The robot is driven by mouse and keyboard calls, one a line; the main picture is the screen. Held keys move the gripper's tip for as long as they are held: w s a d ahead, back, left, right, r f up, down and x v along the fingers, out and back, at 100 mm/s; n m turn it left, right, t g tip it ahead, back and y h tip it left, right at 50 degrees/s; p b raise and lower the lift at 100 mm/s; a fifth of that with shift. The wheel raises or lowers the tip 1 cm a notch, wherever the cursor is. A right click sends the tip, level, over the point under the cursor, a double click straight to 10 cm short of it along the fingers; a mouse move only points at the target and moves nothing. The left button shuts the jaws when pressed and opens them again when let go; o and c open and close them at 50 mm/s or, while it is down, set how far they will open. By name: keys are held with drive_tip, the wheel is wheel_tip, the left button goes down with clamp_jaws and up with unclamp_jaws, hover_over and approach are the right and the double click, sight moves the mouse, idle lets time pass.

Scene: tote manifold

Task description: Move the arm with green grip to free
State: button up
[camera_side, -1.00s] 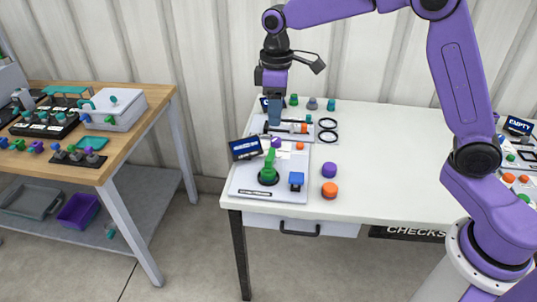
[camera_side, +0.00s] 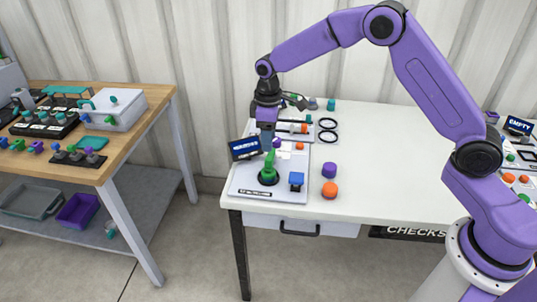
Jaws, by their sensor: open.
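The arm with the green grip (camera_side: 268,168) stands up from a round dark base on a white panel (camera_side: 247,187) at the front left of the white table. A blue block-like part (camera_side: 296,181) sits to its right on the same panel. My gripper (camera_side: 268,142) points down just above the top of the green grip, with open jaws. From this view I cannot tell whether the jaws are around the grip or behind it. A dark blue sign (camera_side: 245,149) stands at the panel's left; its text is too small to read surely.
A purple knob (camera_side: 330,170) and an orange knob (camera_side: 330,190) stand right of the panel. A second panel with an orange part (camera_side: 300,128) lies behind, beside two black rings (camera_side: 328,130). The middle of the white table (camera_side: 400,165) is clear.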

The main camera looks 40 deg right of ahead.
sight(269, 159)
wheel_tip(269, 159, down, 7)
drive_tip(key=shift+r, duration=0.15)
clamp_jaws()
